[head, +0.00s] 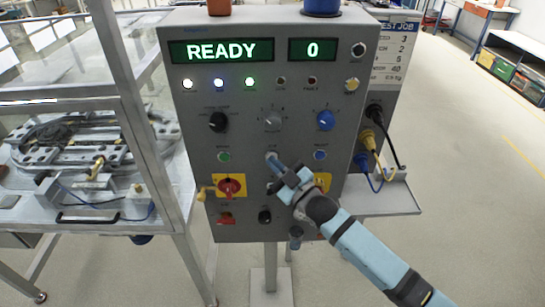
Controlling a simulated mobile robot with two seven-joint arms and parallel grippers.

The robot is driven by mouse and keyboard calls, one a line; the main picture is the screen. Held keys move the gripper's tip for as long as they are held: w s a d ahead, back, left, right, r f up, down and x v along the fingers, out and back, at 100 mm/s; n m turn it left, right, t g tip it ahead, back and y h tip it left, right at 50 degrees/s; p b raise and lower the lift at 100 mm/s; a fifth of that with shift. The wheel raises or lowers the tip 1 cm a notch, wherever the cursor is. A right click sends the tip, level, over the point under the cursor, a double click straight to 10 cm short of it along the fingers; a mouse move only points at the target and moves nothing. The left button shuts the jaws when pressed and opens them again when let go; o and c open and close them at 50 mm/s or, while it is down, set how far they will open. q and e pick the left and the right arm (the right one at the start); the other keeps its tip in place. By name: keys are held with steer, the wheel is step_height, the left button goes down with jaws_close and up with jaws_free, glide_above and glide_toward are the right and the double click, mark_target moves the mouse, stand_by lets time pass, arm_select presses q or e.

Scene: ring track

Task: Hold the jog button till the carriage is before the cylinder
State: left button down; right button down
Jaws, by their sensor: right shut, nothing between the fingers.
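A grey control panel (290,85) stands in the middle of the head view. Its displays read READY (221,51) and 0 (312,49). My right gripper (274,160) is shut and empty, with its fingertips at the panel's middle column, just below a small label. They cover the control there, so I cannot see the jog button clearly or tell whether it is touched or pressed. The ring track (60,150) lies on the bench at left, partly behind a frame post. I cannot make out the carriage or the cylinder. My left gripper is out of view.
Around the fingertips are a green button (224,156), a blue button (320,155), a red switch on a yellow plate (230,187) and several knobs. Cables (378,140) plug into the panel's right side above a small shelf (380,200).

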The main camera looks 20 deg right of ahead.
steer(key=shift+w+d, duration=0.1)
steer(key=shift+w, duration=0.25)
stand_by(0.3)
stand_by(2.4)
steer(key=shift+s+a+p, duration=0.2)
steer(key=shift+s+p, duration=0.1)
steer(key=shift+s, duration=0.5)
steer(key=s+p, duration=0.1)
steer(key=s, duration=0.1)
steer(key=s+a+p, duration=0.1)
steer(key=s, duration=0.1)
steer(key=shift+s+a, duration=0.2)
steer(key=shift+s, duration=0.2)
